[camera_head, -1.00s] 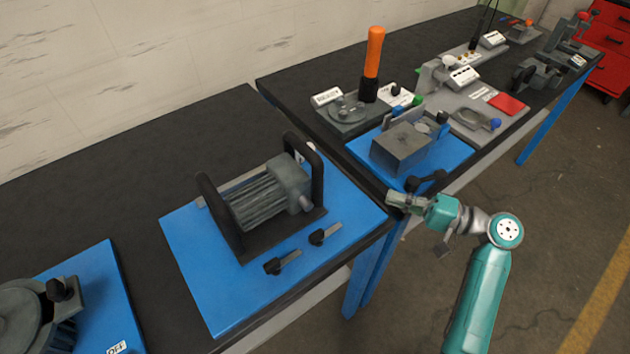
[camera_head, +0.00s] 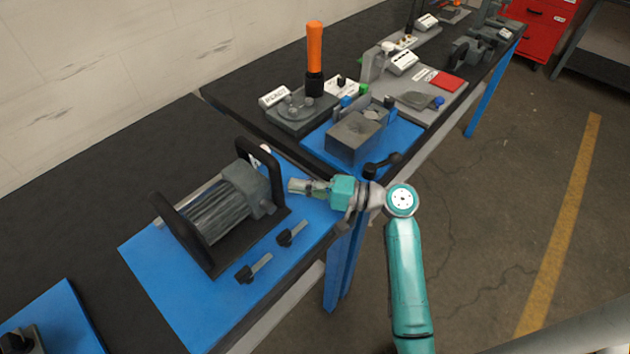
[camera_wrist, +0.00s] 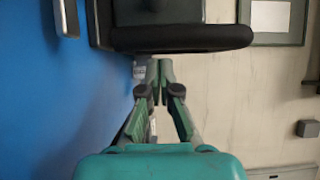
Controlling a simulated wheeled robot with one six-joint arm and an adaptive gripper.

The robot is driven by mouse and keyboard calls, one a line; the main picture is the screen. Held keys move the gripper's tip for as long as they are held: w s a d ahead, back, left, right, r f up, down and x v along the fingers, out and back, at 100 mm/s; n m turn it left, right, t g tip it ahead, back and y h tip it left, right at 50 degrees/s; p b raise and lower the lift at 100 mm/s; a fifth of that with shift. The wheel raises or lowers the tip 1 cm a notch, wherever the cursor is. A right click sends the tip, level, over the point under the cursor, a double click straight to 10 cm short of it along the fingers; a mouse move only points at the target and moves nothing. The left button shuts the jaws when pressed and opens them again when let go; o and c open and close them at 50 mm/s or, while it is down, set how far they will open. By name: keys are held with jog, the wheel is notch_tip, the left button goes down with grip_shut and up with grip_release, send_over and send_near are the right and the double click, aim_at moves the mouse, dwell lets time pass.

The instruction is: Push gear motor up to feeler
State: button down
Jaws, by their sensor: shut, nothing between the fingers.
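The gear motor (camera_head: 222,209), a grey ribbed body on a dark base with two black upright handles, stands on a blue plate (camera_head: 150,285). My gripper (camera_head: 292,186) is shut and empty, just right of the motor's right-hand handle (camera_head: 265,165). In the wrist view my fingertips (camera_wrist: 152,66) are close below the black handle bar (camera_wrist: 180,38); I cannot tell whether they touch it. I cannot surely pick out the feeler. A small light piece (camera_head: 158,222) shows past the motor's left end, and a pale round part (camera_head: 265,149) is partly hidden behind the right handle.
Two black-knobbed clamp levers (camera_head: 253,268) (camera_head: 292,234) lie in front of the motor on the plate. A second blue plate with a grey block (camera_head: 353,137) is behind my gripper, near a black-knobbed handle (camera_head: 383,165). An orange-handled tool (camera_head: 315,45) stands further back.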

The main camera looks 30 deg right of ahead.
aim_at(289, 209)
jog(key=shift+a, duration=0.45)
jog(key=shift+s+a, duration=0.15)
jog(key=shift+a, duration=1)
